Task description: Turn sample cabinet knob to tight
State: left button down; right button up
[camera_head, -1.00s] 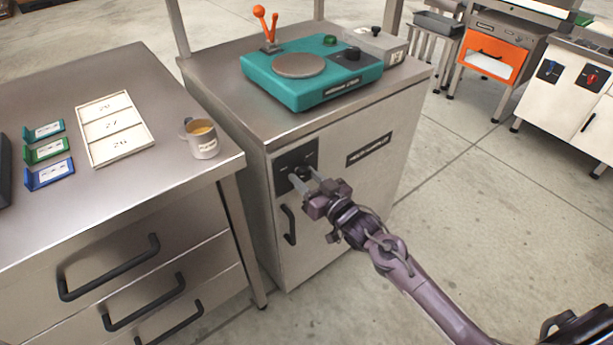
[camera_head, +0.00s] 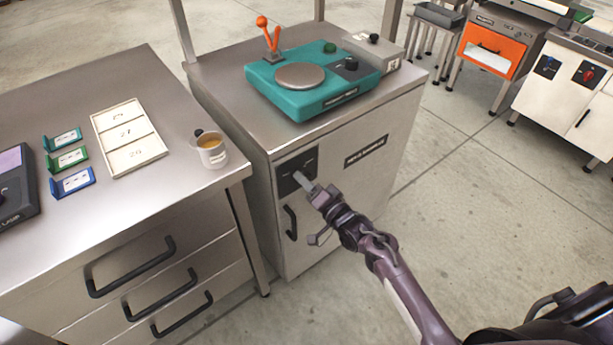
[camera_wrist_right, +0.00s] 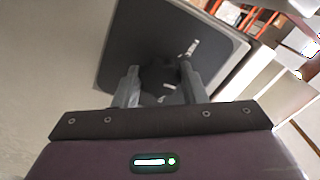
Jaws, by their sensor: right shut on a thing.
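The sample cabinet (camera_head: 335,225) is a grey steel cabinet with a black knob plate (camera_head: 287,183) at the upper left of its front. My right gripper (camera_head: 305,182) reaches this plate from the right and is shut on the dark knob. In the right wrist view the knob (camera_wrist_right: 160,77) sits between the two fingers, in front of the dark plate (camera_wrist_right: 118,50). The fingers hide much of the knob in the head view, and I cannot read its pointer against the marks. My left gripper is not in view.
A black door handle (camera_head: 291,222) is just below the plate. A teal scale (camera_head: 315,95) stands on the cabinet top. The steel drawer bench (camera_head: 90,225) is at the left, with a mug (camera_head: 212,153) near its corner.

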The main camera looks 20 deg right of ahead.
jog(key=shift+r+m+p, duration=0.2)
jog(key=shift+m+p, duration=3.25)
jog(key=shift+m, duration=3.05)
jog(key=o, duration=1)
